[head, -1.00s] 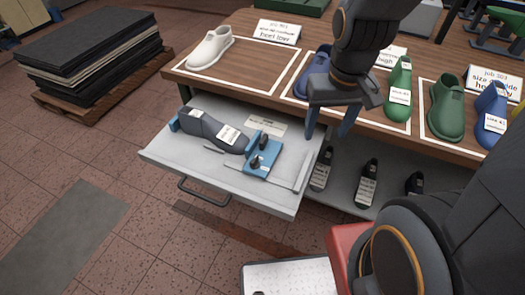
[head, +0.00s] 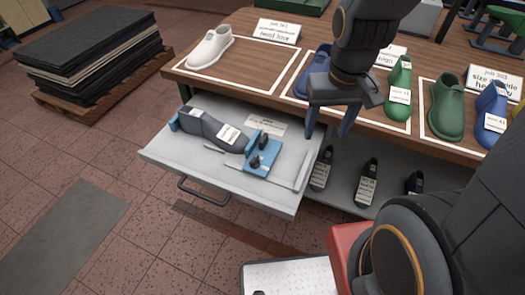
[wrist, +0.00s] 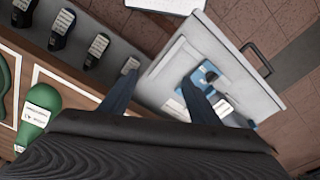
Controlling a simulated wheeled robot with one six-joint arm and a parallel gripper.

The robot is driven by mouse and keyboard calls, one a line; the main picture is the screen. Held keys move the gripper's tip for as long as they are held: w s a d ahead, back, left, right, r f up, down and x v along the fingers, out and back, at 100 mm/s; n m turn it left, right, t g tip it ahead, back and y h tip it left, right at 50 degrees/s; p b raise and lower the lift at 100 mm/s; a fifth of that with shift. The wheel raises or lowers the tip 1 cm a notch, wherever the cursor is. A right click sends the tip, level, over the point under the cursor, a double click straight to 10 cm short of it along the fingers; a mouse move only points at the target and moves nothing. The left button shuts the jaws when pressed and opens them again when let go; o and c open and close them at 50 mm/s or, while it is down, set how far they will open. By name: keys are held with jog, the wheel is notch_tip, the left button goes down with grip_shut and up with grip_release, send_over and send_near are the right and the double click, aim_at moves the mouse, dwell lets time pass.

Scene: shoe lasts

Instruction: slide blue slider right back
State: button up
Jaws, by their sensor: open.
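The blue slider (head: 263,158) sits on a rail in the open drawer (head: 160,153), at the right end of a grey shoe last (head: 205,128). It carries small dark knobs. A smaller blue stop (head: 174,123) stands at the last's left end. My gripper (head: 328,128) is open and empty, above and to the right of the slider, by the table edge. I cannot see the fingers touching anything.
The table (head: 240,85) above the drawer bears a white last (head: 210,48), green and blue lasts and label cards. A shelf to the drawer's right holds several dark lasts (head: 367,180). A pallet with dark sheets (head: 85,60) stands at the left.

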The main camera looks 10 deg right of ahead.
dwell(0.3)
jog(key=m+g+b, duration=0.1)
jog(key=m+b, duration=0.1)
jog(key=m, duration=2.2)
send_over(264, 138)
notch_tip(264, 138, down, 8)
jog(key=shift+r, duration=0.2)
jog(key=shift+f, duration=0.45)
jog(key=shift+f+p, duration=0.55)
jog(key=shift+f, duration=2.9)
